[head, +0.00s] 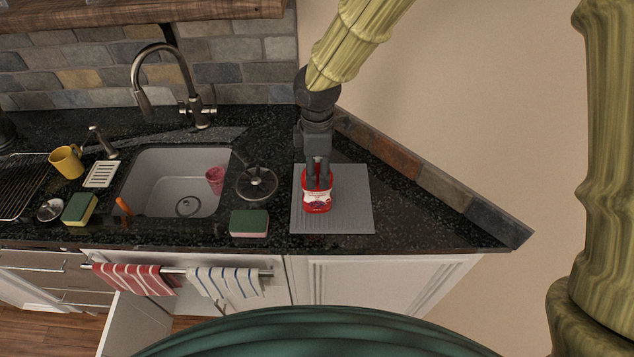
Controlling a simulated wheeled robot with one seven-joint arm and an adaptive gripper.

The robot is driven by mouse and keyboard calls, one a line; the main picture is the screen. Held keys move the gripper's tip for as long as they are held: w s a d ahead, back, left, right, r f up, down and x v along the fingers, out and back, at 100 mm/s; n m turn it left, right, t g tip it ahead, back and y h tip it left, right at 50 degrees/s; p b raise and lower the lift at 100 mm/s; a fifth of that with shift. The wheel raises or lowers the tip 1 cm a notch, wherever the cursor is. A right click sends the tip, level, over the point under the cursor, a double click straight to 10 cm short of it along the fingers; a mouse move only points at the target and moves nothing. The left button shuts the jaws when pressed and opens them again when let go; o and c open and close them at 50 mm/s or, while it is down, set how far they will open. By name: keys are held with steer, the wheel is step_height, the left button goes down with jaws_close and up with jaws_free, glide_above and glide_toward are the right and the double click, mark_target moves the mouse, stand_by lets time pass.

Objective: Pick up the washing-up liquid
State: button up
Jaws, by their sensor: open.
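A red bottle with a white label, which looks like the washing-up liquid (317,199), stands on a grey ribbed mat (352,213) on the dark counter right of the sink. My gripper (319,182) comes down from above at the bottle's upper part, with its dark fingers at or around the top. The fingers are open. The gripper hides the bottle's top, and I cannot tell whether the fingers touch it.
A tall tap (168,75) stands behind. A low tiled ledge (430,180) borders the counter's right side.

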steer(key=shift+f, duration=0.2)
steer(key=shift+c, duration=0.3)
jaws_close()
steer(key=shift+r, duration=0.2)
